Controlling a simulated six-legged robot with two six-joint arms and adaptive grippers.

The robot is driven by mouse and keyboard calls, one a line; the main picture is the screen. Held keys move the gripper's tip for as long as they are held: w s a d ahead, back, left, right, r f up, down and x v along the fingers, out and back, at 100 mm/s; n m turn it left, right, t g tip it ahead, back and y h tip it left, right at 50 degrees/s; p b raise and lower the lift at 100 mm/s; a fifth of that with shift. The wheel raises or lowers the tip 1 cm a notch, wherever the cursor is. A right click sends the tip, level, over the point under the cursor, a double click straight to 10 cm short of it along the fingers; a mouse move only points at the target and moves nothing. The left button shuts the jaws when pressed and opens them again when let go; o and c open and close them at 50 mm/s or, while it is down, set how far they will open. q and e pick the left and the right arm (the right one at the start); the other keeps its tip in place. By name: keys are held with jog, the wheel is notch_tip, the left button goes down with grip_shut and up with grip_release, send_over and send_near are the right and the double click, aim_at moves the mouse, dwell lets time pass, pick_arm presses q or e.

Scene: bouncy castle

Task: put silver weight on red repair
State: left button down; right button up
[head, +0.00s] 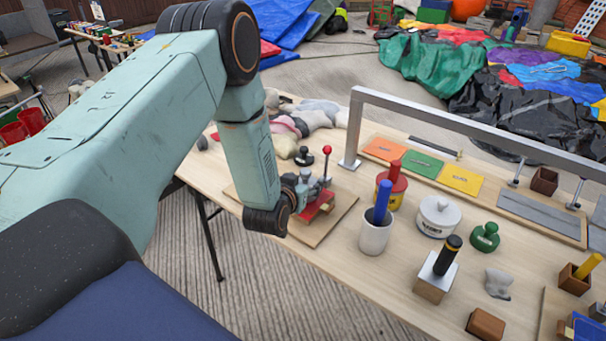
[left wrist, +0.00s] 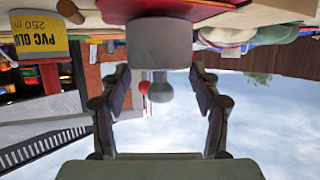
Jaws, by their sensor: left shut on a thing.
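My left gripper (head: 306,190) is over a board on the workbench. The left wrist view is upside down and shows the left gripper (left wrist: 160,75) closed on a grey block, the silver weight (left wrist: 157,42); a fingertip is against each side. A red piece, seemingly the red repair (head: 313,213), lies under the gripper in the head view. Red also shows beside the weight's table side in the left wrist view (left wrist: 195,12). I cannot tell whether the weight touches it. My right gripper is not in view.
A red-knobbed lever (head: 327,151) stands close behind the gripper. To the right are a glue tin (head: 392,190), a white cup (head: 375,237) holding a blue stick, a white pot (head: 438,216) and a black-handled block (head: 436,282). A metal rail (head: 450,127) crosses the bench behind.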

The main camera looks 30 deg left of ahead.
pick_arm(q)
jog(key=shift+w+f, duration=0.15)
jog(key=shift+w, duration=0.15)
jog(key=shift+a, duration=0.1)
jog(key=shift+s, duration=0.15)
jog(key=shift+c, duration=1.5)
grip_release()
jog(key=shift+s+f, duration=0.1)
jog(key=shift+f, duration=0.1)
jog(key=shift+r, duration=0.15)
jog(key=shift+s+r, duration=0.1)
jog(key=shift+s, duration=0.1)
jog(key=p+v, duration=0.1)
jog(key=v, duration=1)
jog(key=shift+s+d, duration=0.2)
jog(key=shift+s, duration=0.15)
